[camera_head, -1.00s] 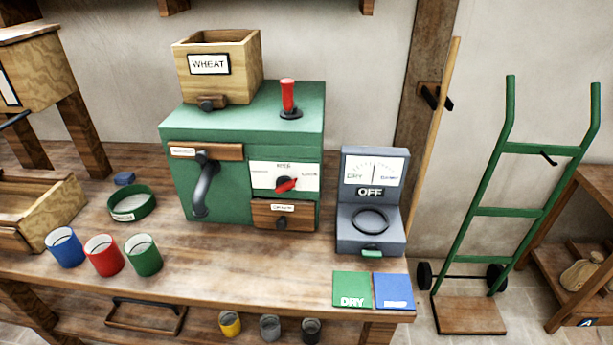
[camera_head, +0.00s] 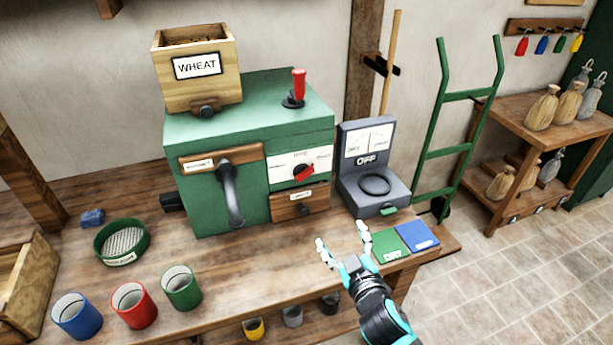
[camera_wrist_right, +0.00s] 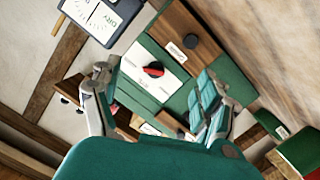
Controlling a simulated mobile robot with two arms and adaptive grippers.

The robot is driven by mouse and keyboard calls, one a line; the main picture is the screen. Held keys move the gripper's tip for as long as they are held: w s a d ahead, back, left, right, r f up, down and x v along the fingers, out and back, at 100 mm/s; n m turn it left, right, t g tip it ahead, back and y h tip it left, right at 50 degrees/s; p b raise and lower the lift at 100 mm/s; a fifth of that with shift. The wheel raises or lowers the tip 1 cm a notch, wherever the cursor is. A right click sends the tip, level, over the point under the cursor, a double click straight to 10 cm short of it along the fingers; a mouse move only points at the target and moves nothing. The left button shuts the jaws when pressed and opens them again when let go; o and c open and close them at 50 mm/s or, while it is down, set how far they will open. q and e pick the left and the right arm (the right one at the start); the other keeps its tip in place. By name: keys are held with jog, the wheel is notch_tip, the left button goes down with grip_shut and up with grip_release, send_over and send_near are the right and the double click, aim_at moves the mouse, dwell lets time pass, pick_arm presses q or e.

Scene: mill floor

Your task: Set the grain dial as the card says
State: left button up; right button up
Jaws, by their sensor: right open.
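The grain dial, a red pointer knob (camera_head: 303,172) on a white plate, is on the front of the green mill (camera_head: 200,135). It also shows in the right wrist view (camera_wrist_right: 153,69), between and beyond the fingers. The plate's lettering is too small to read. A green card (camera_head: 390,245) and a blue card (camera_head: 418,236) lie at the bench's right end. My right gripper (camera_head: 342,237) is open and empty, in front of the mill, below and right of the dial, left of the green card. My left gripper is out of view.
A grey meter box (camera_head: 372,185) reading OFF stands right of the mill. A WHEAT hopper (camera_head: 200,90) and a red lever (camera_head: 298,85) are on top. A black handle (camera_head: 231,195) juts from the front. Blue, red and green cups (camera_head: 182,289) stand at front left.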

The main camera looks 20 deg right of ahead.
aim_at(307, 177)
jog(key=shift+n+t+y, duration=0.9)
jog(key=w+r, duration=0.1)
jog(key=w, duration=0.5)
jog(key=w+a+r+p, duration=0.1)
jog(key=w, duration=0.5)
jog(key=w+a+r, duration=0.1)
jog(key=w, duration=0.6)
jog(key=shift+a+r+p, duration=0.1)
jog(key=shift+a+p, duration=0.15)
jog(key=shift+p, duration=0.15)
jog(key=shift+c, duration=0.4)
jog(key=c, duration=1.1)
